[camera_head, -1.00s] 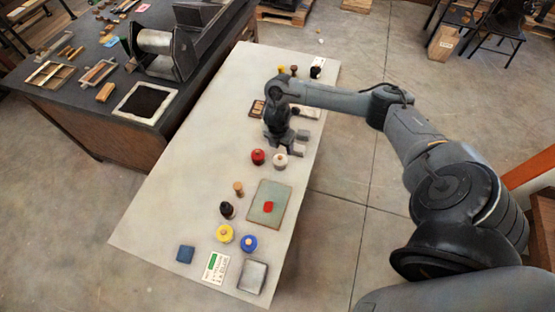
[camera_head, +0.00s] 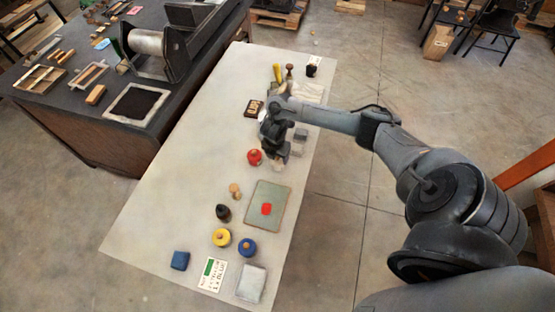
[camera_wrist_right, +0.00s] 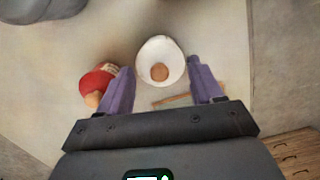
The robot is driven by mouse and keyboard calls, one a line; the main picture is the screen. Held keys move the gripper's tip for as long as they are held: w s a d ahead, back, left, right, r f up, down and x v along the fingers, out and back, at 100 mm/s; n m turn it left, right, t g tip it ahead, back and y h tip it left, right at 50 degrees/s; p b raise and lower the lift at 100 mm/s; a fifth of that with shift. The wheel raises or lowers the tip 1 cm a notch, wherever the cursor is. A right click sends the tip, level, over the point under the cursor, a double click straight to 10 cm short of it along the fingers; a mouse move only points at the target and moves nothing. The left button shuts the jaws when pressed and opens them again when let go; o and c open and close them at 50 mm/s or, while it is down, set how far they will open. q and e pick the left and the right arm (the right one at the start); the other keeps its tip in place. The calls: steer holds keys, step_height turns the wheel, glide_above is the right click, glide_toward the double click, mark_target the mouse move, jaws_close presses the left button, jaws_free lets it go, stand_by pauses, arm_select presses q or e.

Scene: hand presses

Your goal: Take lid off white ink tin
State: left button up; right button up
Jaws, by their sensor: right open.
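The white ink tin (camera_wrist_right: 160,52) shows in the right wrist view from above, round, with a small brown knob (camera_wrist_right: 159,72) on its lid. My right gripper (camera_wrist_right: 162,88) is open, with one purple-grey finger on each side just short of the tin. In the head view my right gripper (camera_head: 275,152) hangs over the tin's place and mostly hides the tin. I cannot tell the exact height of the fingertips above the tin. My left gripper is not in view.
A red tin (camera_wrist_right: 97,82) stands close beside the left finger; it also shows in the head view (camera_head: 254,157). A yellow tin (camera_head: 221,237), a blue tin (camera_head: 247,247), a black bottle (camera_head: 222,212) and a green-grey slab (camera_head: 268,205) with red ink lie nearer on the white table (camera_head: 160,225).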

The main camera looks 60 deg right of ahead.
steer(key=shift+f, duration=0.2)
steer(key=shift+d, duration=0.1)
steer(key=c, duration=1.1)
steer(key=shift+s, duration=0.1)
jaws_close()
steer(key=shift+f, duration=0.1)
